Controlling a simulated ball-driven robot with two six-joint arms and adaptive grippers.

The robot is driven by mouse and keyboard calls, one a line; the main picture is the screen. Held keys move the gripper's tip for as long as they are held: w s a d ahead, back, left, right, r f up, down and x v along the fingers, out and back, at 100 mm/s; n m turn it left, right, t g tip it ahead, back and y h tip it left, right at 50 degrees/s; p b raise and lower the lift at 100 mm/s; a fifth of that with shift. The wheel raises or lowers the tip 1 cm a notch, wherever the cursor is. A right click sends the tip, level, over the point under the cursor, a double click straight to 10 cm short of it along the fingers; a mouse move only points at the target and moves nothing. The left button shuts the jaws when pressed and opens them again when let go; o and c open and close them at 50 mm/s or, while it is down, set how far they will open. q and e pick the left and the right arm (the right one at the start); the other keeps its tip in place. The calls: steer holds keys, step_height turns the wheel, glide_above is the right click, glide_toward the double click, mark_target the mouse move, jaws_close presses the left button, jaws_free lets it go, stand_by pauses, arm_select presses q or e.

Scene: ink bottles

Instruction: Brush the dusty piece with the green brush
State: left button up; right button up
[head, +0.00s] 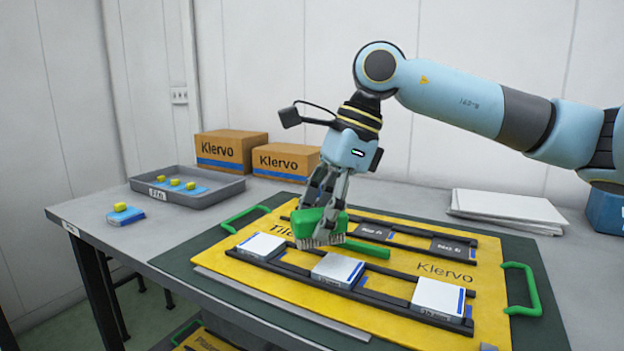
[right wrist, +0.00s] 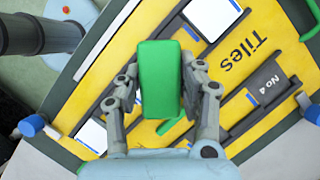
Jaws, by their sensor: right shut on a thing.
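My right gripper (head: 322,208) is shut on the green brush (head: 308,226), bristles down, over the yellow board (head: 232,270). A green bar like its handle reaches right from the bristles. In the right wrist view the brush (right wrist: 160,85) sits between both fingers. White-topped, blue-edged tiles stand in the front rack: left (head: 261,246), middle (head: 337,269) and right (head: 439,298). The bristles are close to the left and middle tiles; I cannot tell whether they touch anything. Dust is not clearly visible, so I cannot tell which piece is dusty. My left gripper is not in view.
The back rack shows dark numbered slots (head: 453,247). Green handles (head: 522,290) stand at the board's sides. A grey tray (head: 187,199) holds yellow-knobbed pieces; another such piece (head: 126,214) lies beside it. Boxes (head: 230,149) and white sheets (head: 508,206) are behind.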

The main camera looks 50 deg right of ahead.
steer(key=shift+w+r+p, duration=0.2)
steer(key=shift+r+p, duration=0.1)
steer(key=shift+r, duration=0.6)
steer(key=shift+r+p, duration=0.7)
steer(key=shift+r, duration=0.9)
steer(key=shift+s, duration=0.15)
